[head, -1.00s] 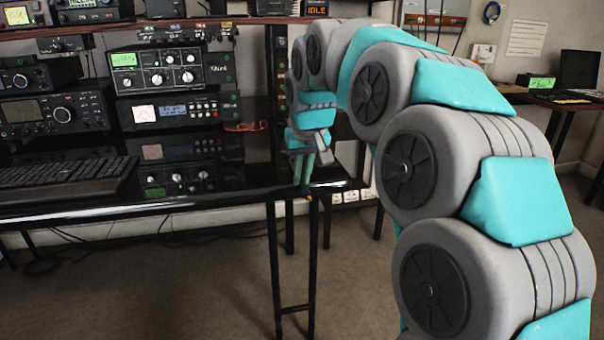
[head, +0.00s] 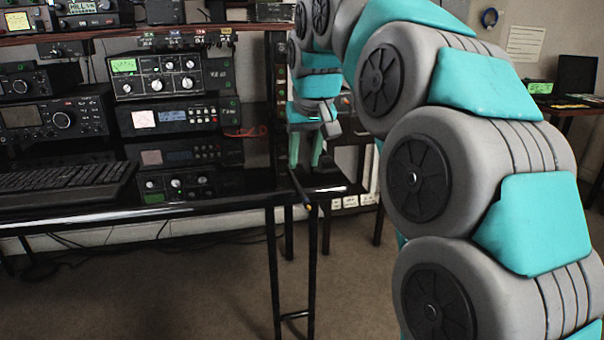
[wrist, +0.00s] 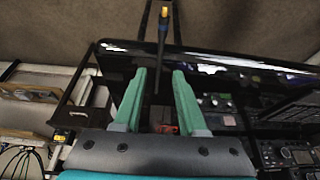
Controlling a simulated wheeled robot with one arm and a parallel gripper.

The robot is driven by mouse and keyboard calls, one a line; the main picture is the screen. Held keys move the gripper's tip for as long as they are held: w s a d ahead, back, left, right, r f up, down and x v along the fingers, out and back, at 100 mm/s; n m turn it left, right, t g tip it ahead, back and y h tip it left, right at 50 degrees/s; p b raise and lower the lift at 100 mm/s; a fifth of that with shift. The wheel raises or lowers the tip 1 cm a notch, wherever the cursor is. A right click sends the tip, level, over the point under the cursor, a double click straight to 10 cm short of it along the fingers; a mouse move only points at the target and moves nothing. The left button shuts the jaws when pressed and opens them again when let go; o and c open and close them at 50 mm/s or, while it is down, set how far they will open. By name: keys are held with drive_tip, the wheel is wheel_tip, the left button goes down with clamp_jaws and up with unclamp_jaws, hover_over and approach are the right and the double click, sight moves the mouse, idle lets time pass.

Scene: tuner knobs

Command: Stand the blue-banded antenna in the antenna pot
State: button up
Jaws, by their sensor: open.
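The antenna (head: 299,188) is a thin dark rod at the right front corner of the black desk, with an orange-yellow end that reaches past the front edge. I cannot make out the antenna pot in either view.
Stacked radios (head: 168,77) stand left of my gripper, with a keyboard (head: 65,180) at the desk's left front. A dark upright post (head: 281,95) stands close beside my gripper. An orange-red cable (head: 245,132) lies behind. The floor in front is clear.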

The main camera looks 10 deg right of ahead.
drive_tip(key=shift+v, duration=2.55)
drive_tip(key=s+f+g, duration=0.3)
drive_tip(key=s+f, duration=1.2)
drive_tip(key=s, duration=0.2)
drive_tip(key=s+f+g, duration=0.3)
drive_tip(key=s+f, duration=1.2)
drive_tip(key=s, duration=0.3)
drive_tip(key=shift+w, duration=0.1)
